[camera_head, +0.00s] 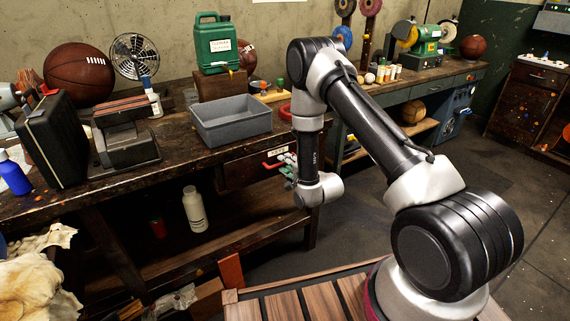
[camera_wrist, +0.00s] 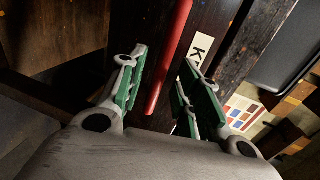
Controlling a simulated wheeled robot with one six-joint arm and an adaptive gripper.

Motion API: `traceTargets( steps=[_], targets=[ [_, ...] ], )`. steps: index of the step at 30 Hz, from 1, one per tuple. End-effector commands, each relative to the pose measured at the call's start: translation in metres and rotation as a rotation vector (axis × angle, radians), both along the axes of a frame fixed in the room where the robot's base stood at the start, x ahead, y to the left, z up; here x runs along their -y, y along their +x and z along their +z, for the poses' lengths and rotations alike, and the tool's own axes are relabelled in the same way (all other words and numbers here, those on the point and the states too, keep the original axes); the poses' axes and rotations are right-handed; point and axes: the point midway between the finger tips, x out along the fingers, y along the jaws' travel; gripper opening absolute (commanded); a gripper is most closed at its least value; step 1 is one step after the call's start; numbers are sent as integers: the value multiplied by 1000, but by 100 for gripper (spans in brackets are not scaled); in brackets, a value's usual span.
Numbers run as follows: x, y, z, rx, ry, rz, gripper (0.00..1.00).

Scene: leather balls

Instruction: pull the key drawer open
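The key drawer (camera_head: 235,173) is a dark wooden drawer under the top of the left workbench, and its front looks flush with the bench. Its red bar handle (camera_head: 272,164) shows just left of my gripper (camera_head: 289,166). In the wrist view the red handle (camera_wrist: 171,55) runs between the two green-padded fingers of my gripper (camera_wrist: 165,75). The fingers are spread apart, with a visible gap on each side of the handle. A white label (camera_wrist: 200,47) beginning with "K" is on the drawer front; the rest of its text is hidden by a finger.
A grey bin (camera_head: 230,121) stands on the workbench (camera_head: 180,160) above the drawer, near a green canister (camera_head: 213,45). A white bottle (camera_head: 194,209) is on the lower shelf. The floor (camera_head: 365,205) right of the bench is clear. My wooden-slatted base deck is in front.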

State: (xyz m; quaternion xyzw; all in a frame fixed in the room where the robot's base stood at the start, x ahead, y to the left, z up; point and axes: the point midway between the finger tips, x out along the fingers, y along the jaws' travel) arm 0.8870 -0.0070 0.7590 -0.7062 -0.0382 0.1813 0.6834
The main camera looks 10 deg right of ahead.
Motion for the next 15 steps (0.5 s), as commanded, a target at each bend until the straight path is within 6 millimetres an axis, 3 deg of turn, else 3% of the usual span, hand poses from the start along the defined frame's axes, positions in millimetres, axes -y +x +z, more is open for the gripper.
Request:
traceTargets(
  steps=[5, 13, 15],
  targets=[
    [-4, 14, -4, -2, -2, 0, 34],
    [-5, 15, -4, -3, -2, 0, 34],
    [-5, 15, -4, -3, -2, 0, 21]
  ],
)
